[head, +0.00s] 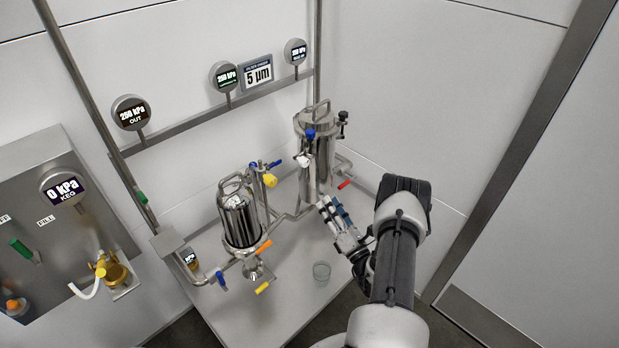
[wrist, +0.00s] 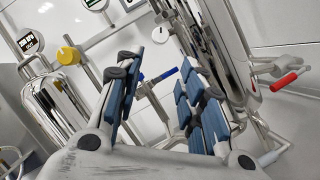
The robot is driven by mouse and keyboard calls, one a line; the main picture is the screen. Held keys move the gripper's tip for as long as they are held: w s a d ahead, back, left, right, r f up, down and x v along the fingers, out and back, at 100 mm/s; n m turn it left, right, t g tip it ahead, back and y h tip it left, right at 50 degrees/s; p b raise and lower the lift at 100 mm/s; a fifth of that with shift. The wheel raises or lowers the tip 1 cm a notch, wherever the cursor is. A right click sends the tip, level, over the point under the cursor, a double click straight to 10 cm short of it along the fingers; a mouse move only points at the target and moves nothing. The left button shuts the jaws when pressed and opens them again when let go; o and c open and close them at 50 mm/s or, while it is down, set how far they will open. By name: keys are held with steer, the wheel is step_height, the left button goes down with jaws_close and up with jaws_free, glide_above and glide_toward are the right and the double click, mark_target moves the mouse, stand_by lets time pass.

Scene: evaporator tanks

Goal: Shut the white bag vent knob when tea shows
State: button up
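The white bag vent knob (head: 303,160) is on the left side of the tall steel bag housing (head: 318,175), low under its lid. In the wrist view the white knob (wrist: 161,34) shows above and beyond the fingertips. My gripper (head: 330,208) is in front of the housing, below and right of the knob, apart from it. In the wrist view my gripper (wrist: 164,85) is open, with blue finger pads and nothing between them. No tea is visible at the knob; its outlet is too small to make out.
A shorter steel housing (head: 240,222) stands left, with a yellow knob (head: 270,181) and blue handle (head: 277,164) between. A red handle (head: 345,184) is right. Gauges read 200 kPa OUT (head: 131,113) and 0 kPa KEG (head: 63,188).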

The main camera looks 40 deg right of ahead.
mark_target(306, 166)
steer(key=b+x, duration=0.3)
steer(key=x, duration=1.2)
steer(key=shift+w+r, duration=0.15)
steer(key=shift+w, duration=0.15)
steer(key=c, duration=0.8)
steer(key=shift+o, duration=0.2)
steer(key=shift+d, duration=0.1)
steer(key=shift+d+f+n+t+y, duration=0.1)
steer(key=shift+n+t+y, duration=0.15)
steer(key=shift+n+y, duration=0.7)
steer(key=shift+d+f+n+t+y, duration=0.1)
steer(key=shift+n+t+y, duration=0.2)
steer(key=shift+n, duration=1.35)
steer(key=shift+d+n+t+y, duration=0.1)
steer(key=shift+n+t+y, duration=0.3)
steer(key=shift+n, duration=0.9)
steer(key=shift+n+y, duration=0.3)
steer(key=shift+y, duration=0.05)
steer(key=o, duration=0.8)
steer(key=shift+c, duration=0.2)
